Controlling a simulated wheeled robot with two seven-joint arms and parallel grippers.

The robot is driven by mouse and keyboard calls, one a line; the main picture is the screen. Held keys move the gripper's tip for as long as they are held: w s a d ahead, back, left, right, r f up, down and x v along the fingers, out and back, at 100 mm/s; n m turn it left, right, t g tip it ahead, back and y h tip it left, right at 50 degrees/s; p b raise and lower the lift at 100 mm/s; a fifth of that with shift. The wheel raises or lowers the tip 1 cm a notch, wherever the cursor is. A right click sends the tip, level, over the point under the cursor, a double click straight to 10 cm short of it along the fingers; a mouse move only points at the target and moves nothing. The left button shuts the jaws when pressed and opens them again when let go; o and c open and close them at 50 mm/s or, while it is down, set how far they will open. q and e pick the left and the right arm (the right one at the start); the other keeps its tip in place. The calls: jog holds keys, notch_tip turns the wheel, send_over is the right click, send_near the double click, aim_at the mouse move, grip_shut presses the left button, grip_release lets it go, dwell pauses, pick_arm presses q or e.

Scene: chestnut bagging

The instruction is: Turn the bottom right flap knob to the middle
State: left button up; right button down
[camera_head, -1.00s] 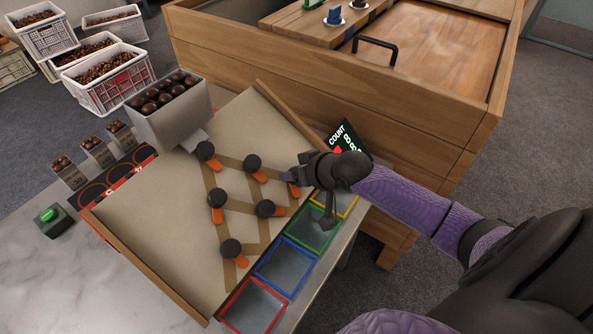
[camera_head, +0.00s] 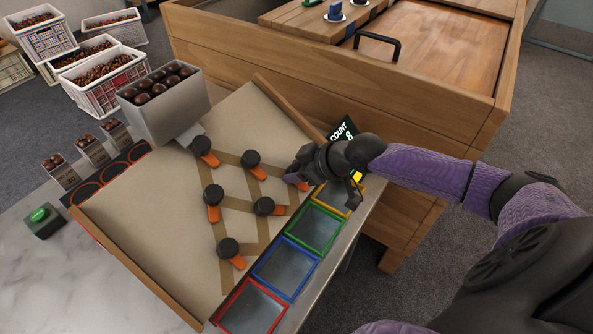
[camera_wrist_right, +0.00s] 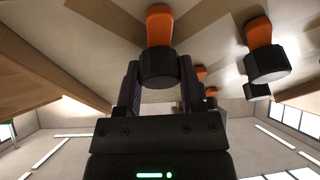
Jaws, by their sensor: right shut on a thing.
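The sloping board (camera_head: 160,245) carries several dark round knobs with orange flaps. My right gripper (camera_head: 296,176) is at the board's right edge, at the end of the row nearest the coloured bins. It is shut on the bottom right flap knob. In the head view the gripper hides this knob, and only part of its orange flap (camera_head: 303,186) shows. In the right wrist view the held knob (camera_wrist_right: 158,68) sits between the two fingers, with its flap (camera_wrist_right: 158,25) pointing straight up in the picture. My left gripper is not in view.
Neighbouring knobs (camera_head: 264,206) and (camera_head: 251,158) stand close to the left of the gripper. Yellow, green (camera_head: 314,229), blue and red framed bins line the lower edge. A hopper (camera_head: 165,105) of chestnuts stands at the top. A wooden cabinet (camera_head: 330,95) is behind.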

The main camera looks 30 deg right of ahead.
dwell(0.4)
jog(key=shift+c, duration=1.1)
grip_release()
jog(key=p+v, duration=0.4)
jog(key=v, duration=0.6)
jog(key=shift+f, duration=0.1)
